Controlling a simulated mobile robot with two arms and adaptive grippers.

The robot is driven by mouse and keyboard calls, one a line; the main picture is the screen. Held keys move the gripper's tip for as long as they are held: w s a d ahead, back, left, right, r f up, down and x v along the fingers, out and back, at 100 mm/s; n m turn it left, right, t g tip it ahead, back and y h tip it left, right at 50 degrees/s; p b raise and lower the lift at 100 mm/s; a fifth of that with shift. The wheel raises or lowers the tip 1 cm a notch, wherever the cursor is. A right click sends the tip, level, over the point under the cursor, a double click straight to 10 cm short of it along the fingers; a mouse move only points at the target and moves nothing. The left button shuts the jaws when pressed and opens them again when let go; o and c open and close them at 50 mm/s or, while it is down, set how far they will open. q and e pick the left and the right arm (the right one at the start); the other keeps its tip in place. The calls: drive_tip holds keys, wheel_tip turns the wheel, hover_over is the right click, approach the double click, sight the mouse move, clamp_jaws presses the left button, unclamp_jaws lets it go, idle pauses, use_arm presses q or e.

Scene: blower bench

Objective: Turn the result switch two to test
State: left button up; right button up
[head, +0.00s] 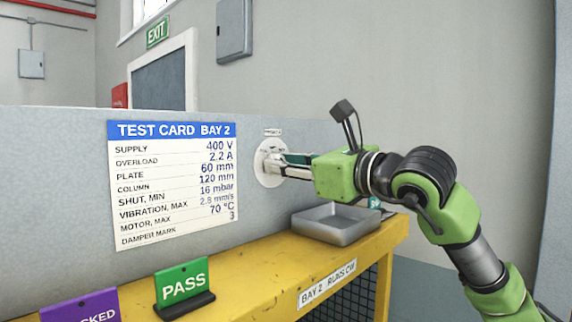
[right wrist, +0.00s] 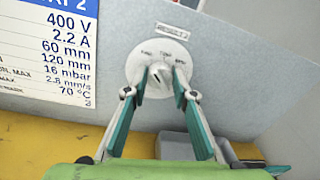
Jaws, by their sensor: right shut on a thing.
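The result switch is a round white dial plate (head: 266,174) on the grey upright panel, right of the test card. In the right wrist view the dial (right wrist: 134,68) carries small marks at upper left, top and upper right, too small to read surely. A pale knob (right wrist: 157,86) sits at its centre. My right gripper (head: 284,167) reaches in from the right and is shut on the knob, with one finger on each side. Its fingers partly cover the dial, and which mark the knob points to cannot be told. My left gripper is not in view.
The test card (head: 175,183) is fixed to the panel at left. A grey metal tray (head: 338,235) stands on the yellow bench (head: 262,268) below my right gripper. A green PASS sign (head: 182,281) and a purple sign (head: 85,308) stand at the front left.

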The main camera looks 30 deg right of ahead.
drive_tip(key=shift+m, duration=0.3)
drive_tip(key=m+b, duration=0.2)
drive_tip(key=m, duration=0.5)
drive_tip(key=shift+d+r+m+g+b, duration=0.1)
drive_tip(key=shift+m+g+b, duration=0.2)
drive_tip(key=shift+m+b, duration=0.1)
idle(0.3)
drive_tip(key=o, duration=1.1)
drive_tip(key=v, duration=1.2)
drive_tip(key=shift+d, duration=0.1)
drive_tip(key=shift+w, duration=0.1)
